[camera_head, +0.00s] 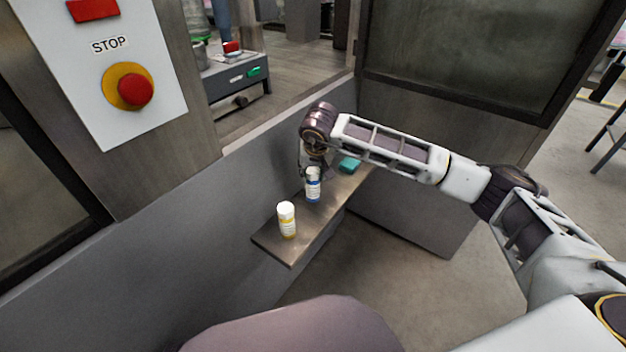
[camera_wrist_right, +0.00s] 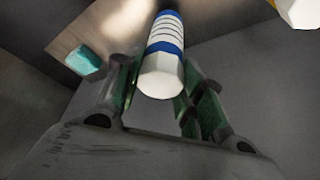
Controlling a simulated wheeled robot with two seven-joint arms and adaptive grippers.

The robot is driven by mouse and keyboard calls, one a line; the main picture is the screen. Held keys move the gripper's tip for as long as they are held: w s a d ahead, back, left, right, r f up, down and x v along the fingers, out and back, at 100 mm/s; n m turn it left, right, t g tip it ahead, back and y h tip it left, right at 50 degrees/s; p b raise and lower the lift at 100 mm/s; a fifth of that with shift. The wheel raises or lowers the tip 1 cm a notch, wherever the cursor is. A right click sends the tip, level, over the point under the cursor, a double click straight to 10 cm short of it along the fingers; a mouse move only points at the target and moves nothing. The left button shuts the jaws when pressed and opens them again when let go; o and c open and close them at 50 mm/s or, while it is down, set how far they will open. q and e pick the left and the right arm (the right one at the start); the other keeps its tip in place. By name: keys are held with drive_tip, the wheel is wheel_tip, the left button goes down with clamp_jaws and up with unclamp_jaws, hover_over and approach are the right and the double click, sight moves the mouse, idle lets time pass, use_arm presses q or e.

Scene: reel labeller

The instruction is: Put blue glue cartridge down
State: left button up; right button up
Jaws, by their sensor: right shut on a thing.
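The blue glue cartridge (camera_head: 313,186), white-capped with a blue and white body, is upright at the narrow shelf (camera_head: 274,244) in the head view. My right gripper (camera_head: 308,170) is shut on it. In the right wrist view the cartridge (camera_wrist_right: 164,62) sits between the two green-padded fingers (camera_wrist_right: 160,88), its white cap towards the camera. I cannot tell whether its base touches the shelf. My left gripper is not in view.
A yellow-labelled white cartridge (camera_head: 287,220) stands upright near the shelf's front end. A teal block (camera_head: 349,164) lies on the shelf behind the blue cartridge. A grey wall runs along the shelf's left side. A STOP button panel (camera_head: 112,75) is at upper left.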

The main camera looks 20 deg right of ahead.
sight(313, 185)
wheel_tip(313, 185, down, 3)
drive_tip(key=shift+r, duration=0.1)
drive_tip(key=shift+f, duration=0.25)
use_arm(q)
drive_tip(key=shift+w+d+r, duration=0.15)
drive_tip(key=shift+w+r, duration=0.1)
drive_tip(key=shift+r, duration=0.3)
use_arm(e)
drive_tip(key=shift+f+b, duration=0.2)
drive_tip(key=shift+b, duration=0.15)
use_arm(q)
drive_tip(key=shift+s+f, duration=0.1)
use_arm(e)
drive_tip(key=o, duration=1.1)
drive_tip(key=shift+r, duration=0.2)
